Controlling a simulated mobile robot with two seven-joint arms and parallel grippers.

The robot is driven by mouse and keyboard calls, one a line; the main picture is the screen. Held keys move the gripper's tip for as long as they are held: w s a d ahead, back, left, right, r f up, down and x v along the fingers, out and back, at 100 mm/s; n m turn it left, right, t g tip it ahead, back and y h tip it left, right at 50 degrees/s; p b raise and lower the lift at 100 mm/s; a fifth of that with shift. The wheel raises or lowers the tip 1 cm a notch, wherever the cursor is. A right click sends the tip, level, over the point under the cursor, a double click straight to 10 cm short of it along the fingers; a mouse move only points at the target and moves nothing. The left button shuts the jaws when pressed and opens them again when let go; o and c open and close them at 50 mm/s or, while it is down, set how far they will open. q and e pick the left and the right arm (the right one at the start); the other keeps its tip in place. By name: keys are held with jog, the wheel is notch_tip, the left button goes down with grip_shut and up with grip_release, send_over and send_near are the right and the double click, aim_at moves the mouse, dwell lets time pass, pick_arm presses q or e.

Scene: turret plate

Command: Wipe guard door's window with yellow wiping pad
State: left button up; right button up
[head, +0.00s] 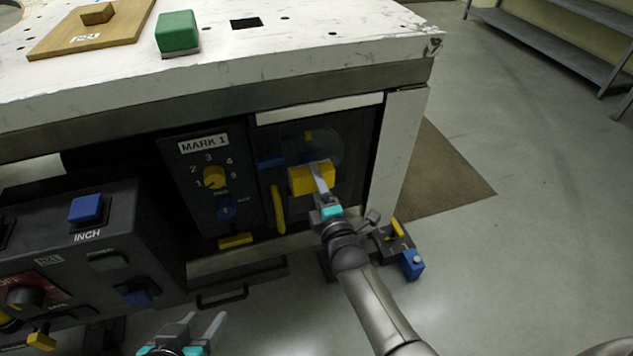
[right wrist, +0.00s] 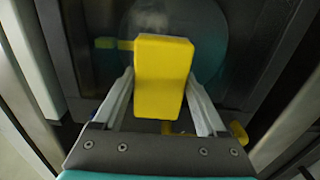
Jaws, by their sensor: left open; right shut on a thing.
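The yellow wiping pad (head: 304,181) is held between the fingers of my right gripper (head: 322,178), in front of the guard door's window. In the right wrist view the pad (right wrist: 162,76) sits between both fingers (right wrist: 161,100). The guard door (head: 352,195) is dark, with a yellow upright handle (head: 278,209) at its left. Its round window (head: 325,148) shows partly above the pad; in the wrist view a pale smudge marks the window (right wrist: 205,38) near the top. I cannot tell whether the pad touches the window. My left gripper (head: 192,335) is open and empty at the bottom.
A panel labelled MARK 1 (head: 205,185) with a yellow dial stands left of the door. A dark INCH control box (head: 75,240) juts out at lower left. The white tabletop (head: 330,50) overhangs above, carrying a green block (head: 178,32).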

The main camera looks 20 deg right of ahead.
jog(key=shift+w+d+r, duration=0.1)
jog(key=shift+d+r, duration=0.05)
jog(key=shift+d, duration=3.65)
jog(key=s+p, duration=0.3)
jog(key=s, duration=0.3)
jog(key=shift+p, duration=0.35)
jog(key=shift+s, duration=0.1)
jog(key=s+p, duration=0.1)
jog(key=s, duration=0.1)
jog(key=shift+s+d, duration=0.1)
jog(key=shift+s, duration=0.3)
